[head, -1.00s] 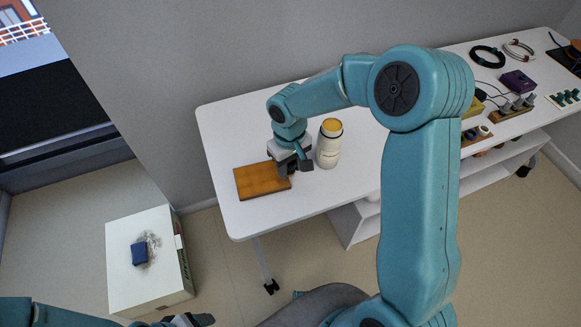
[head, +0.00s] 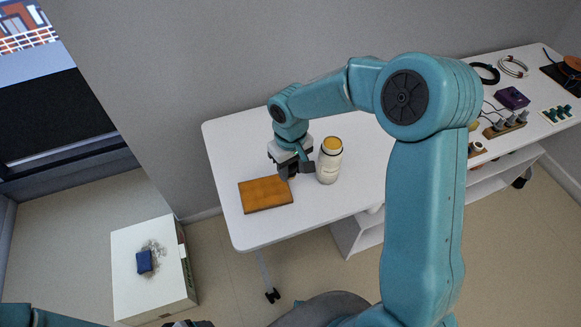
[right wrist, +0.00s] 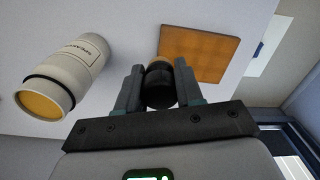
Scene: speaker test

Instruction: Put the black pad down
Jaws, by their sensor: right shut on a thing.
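My right gripper (head: 293,172) is over the white table, between the orange-brown board (head: 266,194) and the white bottle with a yellow top (head: 329,160). In the right wrist view its fingers (right wrist: 160,88) are shut on a small dark rounded thing with a tan end, which I take for the black pad (right wrist: 160,90). The head view hides most of it, and I cannot tell whether it touches the table. The board (right wrist: 200,55) and the bottle (right wrist: 62,78) also show there. Only a dark bit of my left gripper (head: 190,323) shows at the bottom edge.
The white table (head: 225,150) has free room at its left end. Cables, a purple box (head: 512,98) and other small items lie at its far right. A white box (head: 150,285) with a blue item (head: 144,261) on it stands on the floor at left.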

